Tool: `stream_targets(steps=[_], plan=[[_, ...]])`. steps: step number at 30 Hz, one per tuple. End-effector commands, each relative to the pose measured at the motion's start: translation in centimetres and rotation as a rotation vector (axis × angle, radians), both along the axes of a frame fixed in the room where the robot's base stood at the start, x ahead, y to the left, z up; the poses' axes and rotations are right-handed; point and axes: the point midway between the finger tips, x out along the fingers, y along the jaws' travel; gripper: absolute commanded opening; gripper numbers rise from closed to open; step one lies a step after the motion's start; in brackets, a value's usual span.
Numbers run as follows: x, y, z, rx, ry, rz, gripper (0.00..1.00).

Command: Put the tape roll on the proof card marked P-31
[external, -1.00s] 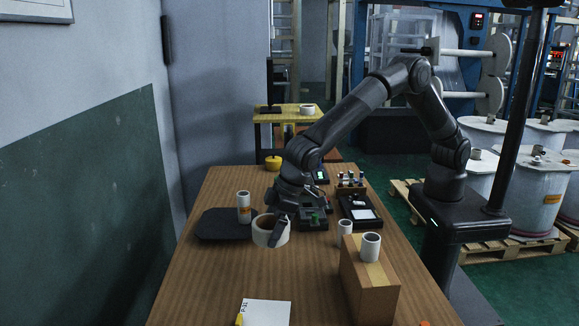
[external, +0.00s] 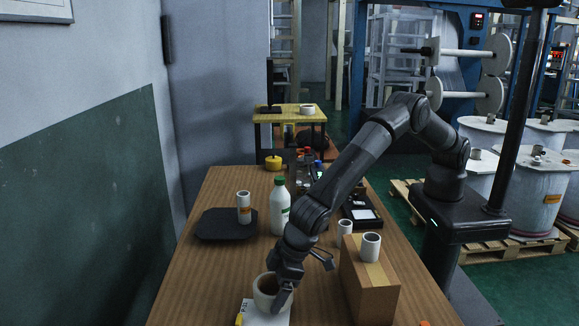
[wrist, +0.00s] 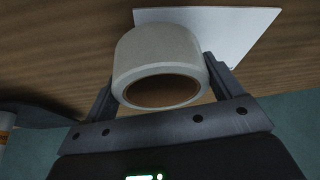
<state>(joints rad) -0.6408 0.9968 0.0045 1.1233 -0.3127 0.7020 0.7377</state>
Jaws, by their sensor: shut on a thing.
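The tape roll (external: 264,299) is a wide white ring with a brown inside, and it also shows in the wrist view (wrist: 150,48). My gripper (external: 279,292) is shut on it, with one finger on each side of the roll in the wrist view (wrist: 160,77). The white proof card (external: 262,318) lies flat near the front of the table, and it also shows in the wrist view (wrist: 240,28). The roll overlaps the card's far part in both views. I cannot tell whether it touches the card. The card's marking is partly hidden.
A wooden block (external: 368,285) with a white cup-like cylinder (external: 370,246) on top stands to the right. A green-white bottle (external: 279,208), a dark tray (external: 215,226) with a white cylinder (external: 244,208), and a yellow round object (external: 273,163) stand farther back. The table's left front is clear.

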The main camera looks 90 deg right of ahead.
Motion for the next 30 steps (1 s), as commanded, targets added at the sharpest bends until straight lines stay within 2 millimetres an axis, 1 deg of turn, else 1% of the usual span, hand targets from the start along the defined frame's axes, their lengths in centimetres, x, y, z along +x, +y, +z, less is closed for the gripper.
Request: stream_targets(steps=[1,3,5,15,16,18,21,27,30], plan=[[-0.1,-0.1,-1.0,-0.002,0.003,0.001,0.58],[0.0,0.0,-2.0,-0.001,0.002,0.000,0.58],[0.0,0.0,-2.6,0.000,0.002,-0.001,0.58],[0.0,0.0,-2.9,0.000,0.001,-0.001,0.58],[0.0,0.0,-3.0,0.000,0.001,-0.001,0.86],[0.0,0.0,-2.9,0.000,0.001,-0.001,0.91],[0.0,0.0,-2.9,0.000,0.001,0.000,1.00],[0.0,0.0,-2.9,0.000,0.001,0.000,1.00],[0.0,-0.1,-2.5,0.001,0.000,-0.001,1.00]])
